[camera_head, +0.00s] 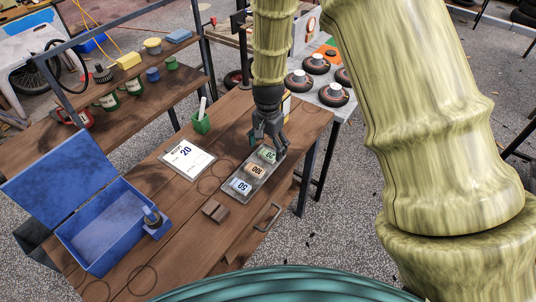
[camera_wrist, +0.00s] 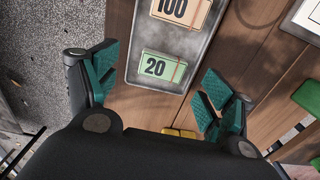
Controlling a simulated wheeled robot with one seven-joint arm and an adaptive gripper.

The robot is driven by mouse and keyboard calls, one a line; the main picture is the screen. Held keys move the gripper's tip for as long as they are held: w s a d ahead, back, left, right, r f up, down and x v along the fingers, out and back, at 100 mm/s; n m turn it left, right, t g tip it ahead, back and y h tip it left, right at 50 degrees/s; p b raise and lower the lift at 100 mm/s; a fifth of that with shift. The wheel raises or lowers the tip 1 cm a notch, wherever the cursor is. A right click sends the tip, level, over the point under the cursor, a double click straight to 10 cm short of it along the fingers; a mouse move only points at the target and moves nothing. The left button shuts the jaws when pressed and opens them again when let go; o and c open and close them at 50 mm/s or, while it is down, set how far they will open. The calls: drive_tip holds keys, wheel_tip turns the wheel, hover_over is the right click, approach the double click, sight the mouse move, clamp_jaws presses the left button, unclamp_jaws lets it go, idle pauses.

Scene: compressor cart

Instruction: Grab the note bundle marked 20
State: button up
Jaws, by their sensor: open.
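The note bundle marked 20 (camera_head: 267,154) is a small green bundle with a tan band, lying at the far end of a grey tray (camera_head: 236,196). In the wrist view the bundle (camera_wrist: 162,68) lies flat ahead of the fingertips. The bundles marked 100 (camera_head: 257,170) and 50 (camera_head: 241,186) lie in the same tray. My gripper (camera_head: 268,145) is over the tray's far end. In the wrist view my gripper (camera_wrist: 152,82) is open and empty, with one green finger pad on each side of the 20 bundle. I cannot tell the exact height.
An open blue box (camera_head: 110,225) stands at the left on the wooden table. Shelves (camera_head: 120,110) stand behind.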

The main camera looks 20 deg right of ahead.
sight(267, 155)
drive_tip(key=f, duration=0.1)
drive_tip(key=f+p, duration=0.1)
drive_tip(key=shift+w+a+f, duration=0.15)
drive_tip(key=shift+w+f, duration=0.15)
drive_tip(key=shift+f, duration=0.1)
drive_tip(key=shift+s+f, duration=0.15)
drive_tip(key=shift+f, duration=0.6)
drive_tip(key=c, duration=0.9)
drive_tip(key=shift+o, duration=0.2)
